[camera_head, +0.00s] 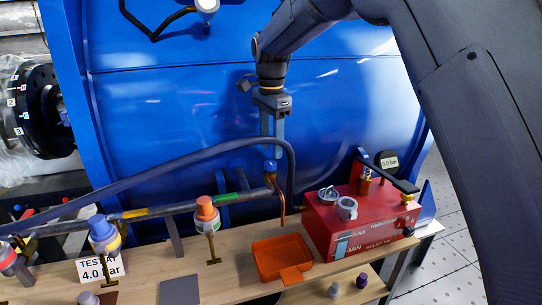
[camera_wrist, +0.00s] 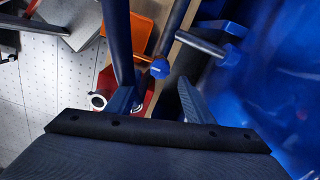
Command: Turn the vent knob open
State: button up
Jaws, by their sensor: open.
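A small blue knob (camera_head: 269,166), which I take to be the vent knob, sits on top of a fitting with a thin copper pipe curving down towards the bench. My gripper (camera_head: 272,148) points down just above this knob, with its two fingers apart. In the wrist view the blue knob (camera_wrist: 160,69) shows beyond the open fingers (camera_wrist: 158,92), roughly midway between them. Nothing is held. I cannot tell whether the fingertips reach the knob's sides, or how the knob is turned.
A dark hose (camera_head: 200,154) arches close beside the knob. The large blue casing (camera_head: 160,110) stands right behind. An orange tray (camera_head: 282,256) and a red pump box (camera_head: 350,225) with a lever (camera_head: 390,172) stand on the wooden bench. Orange (camera_head: 206,208) and blue (camera_head: 101,228) valve caps are at left.

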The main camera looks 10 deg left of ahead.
aim_at(271, 162)
jog(key=shift+f+p, duration=0.45)
jog(key=shift+f, duration=1.8)
jog(key=c, duration=1)
